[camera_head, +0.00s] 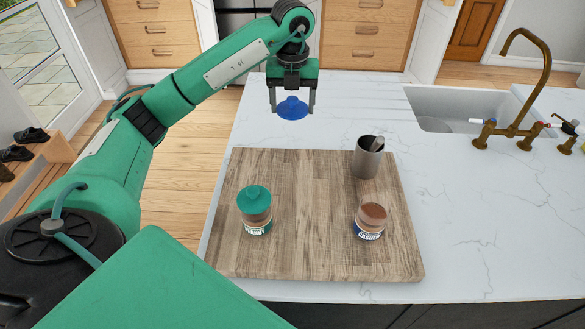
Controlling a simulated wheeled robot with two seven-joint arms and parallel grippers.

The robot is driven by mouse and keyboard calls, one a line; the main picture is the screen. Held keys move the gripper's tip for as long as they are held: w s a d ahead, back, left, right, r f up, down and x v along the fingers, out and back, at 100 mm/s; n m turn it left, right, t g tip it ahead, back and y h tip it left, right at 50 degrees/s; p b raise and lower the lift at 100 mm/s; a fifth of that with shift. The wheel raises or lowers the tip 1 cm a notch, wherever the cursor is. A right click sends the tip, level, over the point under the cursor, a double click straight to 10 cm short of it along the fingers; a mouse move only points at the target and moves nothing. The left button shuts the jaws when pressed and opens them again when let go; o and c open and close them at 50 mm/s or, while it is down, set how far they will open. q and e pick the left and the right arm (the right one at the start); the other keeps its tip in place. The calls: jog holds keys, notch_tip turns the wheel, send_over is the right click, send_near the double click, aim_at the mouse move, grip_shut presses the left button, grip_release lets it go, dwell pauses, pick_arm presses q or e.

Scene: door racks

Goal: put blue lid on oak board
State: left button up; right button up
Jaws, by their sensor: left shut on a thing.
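The blue lid (292,109) is a round lid with a knob on top. My left gripper (292,106) is shut on it and holds it beyond the far edge of the oak board, toward the back of the counter. The oak board (312,235) is a large wooden slab on the white counter. My right gripper is not in view.
On the board stand a jar with a teal lid (255,200) at left, an open cashew jar (370,220) at right and a grey metal cup (367,158) at the back right. The board's middle is clear. A sink (450,108) and brass faucet (530,85) are at right.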

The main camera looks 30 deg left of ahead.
pick_arm(q)
jog(key=p, duration=0.3)
send_over(292, 170)
notch_tip(292, 170, down, 14)
jog(key=shift+d+f, duration=0.1)
jog(key=shift+f, duration=0.1)
jog(key=shift+f+p, duration=0.3)
jog(key=shift+f, duration=0.3)
notch_tip(292, 170, down, 4)
jog(key=shift+p, duration=0.7)
jog(key=shift+f, duration=0.1)
jog(key=shift+f, duration=0.15)
jog(key=o, duration=0.9)
jog(key=shift+o, duration=0.2)
